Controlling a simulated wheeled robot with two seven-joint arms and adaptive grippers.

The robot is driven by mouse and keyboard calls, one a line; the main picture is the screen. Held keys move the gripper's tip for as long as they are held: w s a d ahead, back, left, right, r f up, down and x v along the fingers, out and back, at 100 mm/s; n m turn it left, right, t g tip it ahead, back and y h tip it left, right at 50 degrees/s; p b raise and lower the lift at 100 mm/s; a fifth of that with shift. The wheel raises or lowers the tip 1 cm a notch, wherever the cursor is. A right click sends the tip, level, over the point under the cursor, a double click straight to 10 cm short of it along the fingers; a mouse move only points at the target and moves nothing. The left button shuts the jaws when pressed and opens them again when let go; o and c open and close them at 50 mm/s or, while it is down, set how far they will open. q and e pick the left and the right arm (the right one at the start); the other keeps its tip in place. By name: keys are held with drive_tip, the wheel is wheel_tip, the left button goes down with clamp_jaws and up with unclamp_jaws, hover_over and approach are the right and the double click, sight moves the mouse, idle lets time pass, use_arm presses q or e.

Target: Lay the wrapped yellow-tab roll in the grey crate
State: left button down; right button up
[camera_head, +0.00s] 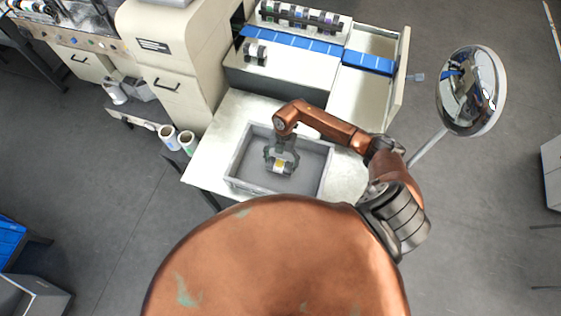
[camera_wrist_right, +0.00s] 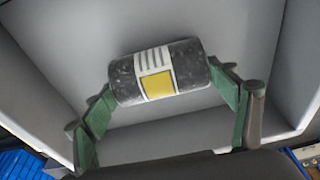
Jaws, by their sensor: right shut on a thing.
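The roll (camera_wrist_right: 158,73) is dark with a white label band and a yellow tab. My right gripper (camera_wrist_right: 165,90) is shut on it, with green finger pads at its two ends. In the head view the roll (camera_head: 280,167) shows between the fingers of my right gripper (camera_head: 281,160), inside the outline of the grey crate (camera_head: 238,160). The crate's pale floor and walls (camera_wrist_right: 240,30) fill the right wrist view behind the roll. I cannot tell whether the roll touches the crate floor. My left gripper is in neither view.
The crate stands on a pale table (camera_head: 212,150) before a cream machine with a blue-striped conveyor (camera_head: 290,42). Several rolls sit in a rack (camera_head: 300,18) at the back. A round mirror (camera_head: 470,90) stands at the right. White rolls (camera_head: 168,135) stand left of the table.

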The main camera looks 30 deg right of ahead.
drive_tip(key=shift+f, duration=0.1)
drive_tip(key=o, duration=1.5)
drive_tip(key=shift+o, duration=0.2)
drive_tip(key=v, duration=1.2)
drive_tip(key=shift+a, duration=0.1)
